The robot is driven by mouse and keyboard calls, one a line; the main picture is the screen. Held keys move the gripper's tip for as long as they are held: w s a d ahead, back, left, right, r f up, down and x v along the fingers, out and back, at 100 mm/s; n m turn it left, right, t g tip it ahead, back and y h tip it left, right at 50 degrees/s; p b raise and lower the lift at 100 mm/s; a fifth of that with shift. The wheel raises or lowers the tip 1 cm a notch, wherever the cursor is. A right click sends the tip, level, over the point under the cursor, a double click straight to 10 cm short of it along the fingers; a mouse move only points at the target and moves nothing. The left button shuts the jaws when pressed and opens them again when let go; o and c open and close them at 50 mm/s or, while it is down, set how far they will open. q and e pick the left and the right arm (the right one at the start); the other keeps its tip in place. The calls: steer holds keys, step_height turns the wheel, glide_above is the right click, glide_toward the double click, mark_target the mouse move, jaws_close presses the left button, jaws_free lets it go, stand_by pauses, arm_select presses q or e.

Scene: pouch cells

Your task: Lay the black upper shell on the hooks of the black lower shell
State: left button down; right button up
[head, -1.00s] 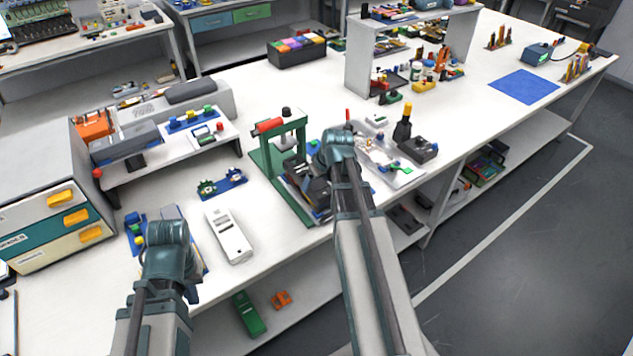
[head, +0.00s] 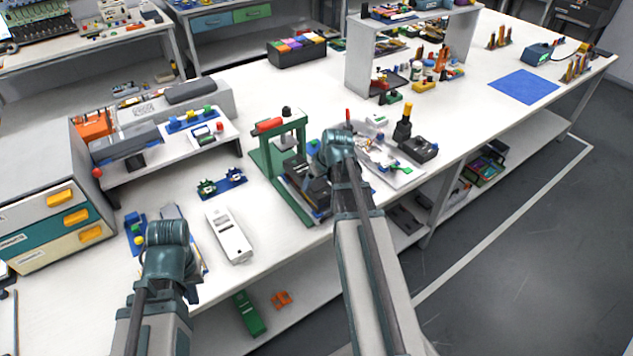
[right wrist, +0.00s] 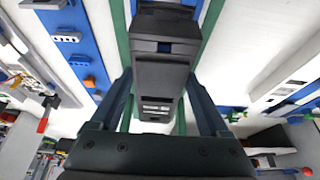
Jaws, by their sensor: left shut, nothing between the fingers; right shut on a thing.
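A black shell, which I take for the upper shell (right wrist: 160,75), lies between the two fingers of my right gripper (right wrist: 163,105) in the right wrist view. The fingers grip its sides. Another black part (right wrist: 165,20) shows just beyond it, with a small blue patch between them. I cannot tell whether the two touch or where the hooks are. In the head view black parts (head: 313,190) show at the foot of the green press, beside my right wrist, which hides the fingertips. My left gripper (head: 168,240) is over the front left of the table, its fingers mostly hidden.
The green press (head: 270,160) stands close left of my right arm. A white tray (head: 400,178) with small parts and a dark block with a bottle (head: 418,148) are to its right. A white device (head: 229,236) lies between the arms. The table middle behind is clear.

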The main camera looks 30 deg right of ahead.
steer(key=shift+f+b, duration=1)
steer(key=shift+f, duration=0.05)
steer(key=o, duration=1.2)
steer(key=shift+o, duration=0.2)
steer(key=shift+r, duration=0.15)
steer(key=p+v, duration=1.3)
steer(key=shift+r, duration=0.3)
steer(key=shift+s, duration=0.1)
